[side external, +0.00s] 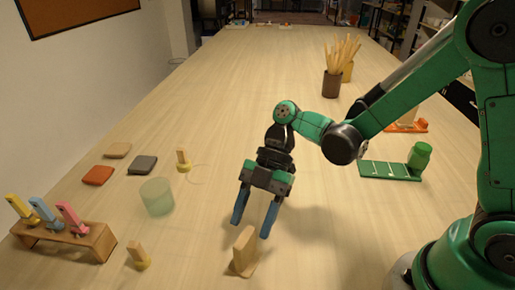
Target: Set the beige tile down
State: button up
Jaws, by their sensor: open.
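A beige tile (118,150) lies flat on the table at the left, behind a red-brown tile (97,175) and a grey tile (142,165). My gripper (251,229) points down near the middle front of the table, far to the right of the tiles. Its two blue fingers are spread apart with nothing held between them. A light wooden block (243,249) stands upright just below the fingertips, on what looks like a thin base. I cannot tell whether a finger touches it.
A pale green translucent cup (157,197) and wooden pegs (183,160) (138,255) stand at the left. A wooden rack (95,241) holds three coloured tools. A green tray (388,171) with a jar (419,156) lies right. A brown pot (331,84) holds sticks. The table's middle is clear.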

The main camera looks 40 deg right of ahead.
jog(key=d+r+m+t+h, duration=0.3)
jog(key=d+m, duration=0.4)
jog(key=m, duration=0.4)
jog(key=d+r+m+t+h, duration=0.4)
jog(key=d+m+t, duration=0.3)
jog(key=m, duration=0.4)
jog(key=shift+t+h, duration=0.3)
jog(key=shift+h, duration=0.4)
